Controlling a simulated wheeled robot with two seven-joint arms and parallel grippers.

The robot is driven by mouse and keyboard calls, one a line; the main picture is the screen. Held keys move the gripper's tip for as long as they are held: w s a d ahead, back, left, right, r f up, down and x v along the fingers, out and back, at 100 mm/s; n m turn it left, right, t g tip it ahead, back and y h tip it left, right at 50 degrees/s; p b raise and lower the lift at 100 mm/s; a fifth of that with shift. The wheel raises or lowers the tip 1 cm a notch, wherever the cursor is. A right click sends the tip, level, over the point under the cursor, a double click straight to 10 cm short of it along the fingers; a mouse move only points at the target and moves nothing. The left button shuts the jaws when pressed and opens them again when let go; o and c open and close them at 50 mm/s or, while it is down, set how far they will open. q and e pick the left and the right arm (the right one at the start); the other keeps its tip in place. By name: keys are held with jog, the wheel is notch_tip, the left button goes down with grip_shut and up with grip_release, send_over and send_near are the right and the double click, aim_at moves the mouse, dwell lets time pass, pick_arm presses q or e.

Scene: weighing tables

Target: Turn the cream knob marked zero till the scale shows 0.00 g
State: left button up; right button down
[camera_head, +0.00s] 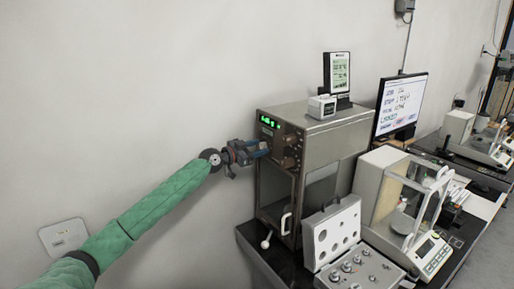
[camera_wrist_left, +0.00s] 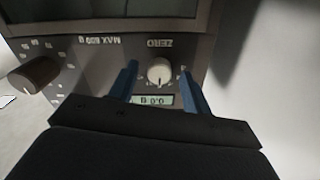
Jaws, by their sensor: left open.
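The cream knob (camera_wrist_left: 159,71) sits on a dark panel with upside-down lettering that reads ZERO beside it. A small pale display (camera_wrist_left: 152,100) below it shows digits like 0.0, partly covered by my gripper, and its full reading is unclear. My left gripper (camera_wrist_left: 159,76) is open, with its blue fingers on either side of the knob and visible gaps between. In the head view my left gripper (camera_head: 264,152) is at the front of the metal cabinet (camera_head: 325,145), below its green lit display (camera_head: 269,122). The cream knob is not discernible there. My right gripper is not in view.
A brown knob (camera_wrist_left: 35,75) is on the same panel. An open weight case (camera_head: 335,240) and a glass-sided balance (camera_head: 405,205) stand on the dark table right of the cabinet. A monitor (camera_head: 401,105) stands behind.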

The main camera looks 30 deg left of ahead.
pick_arm(q)
jog(key=shift+c, duration=0.5)
jog(key=c, duration=0.9)
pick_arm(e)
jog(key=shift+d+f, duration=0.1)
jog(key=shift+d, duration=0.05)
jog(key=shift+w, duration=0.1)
pick_arm(q)
jog(key=n+b, duration=0.2)
jog(key=shift+f+n, duration=0.1)
jog(key=shift+n, duration=0.8)
jog(key=shift+n+b, duration=0.4)
jog(key=shift+n, duration=0.5)
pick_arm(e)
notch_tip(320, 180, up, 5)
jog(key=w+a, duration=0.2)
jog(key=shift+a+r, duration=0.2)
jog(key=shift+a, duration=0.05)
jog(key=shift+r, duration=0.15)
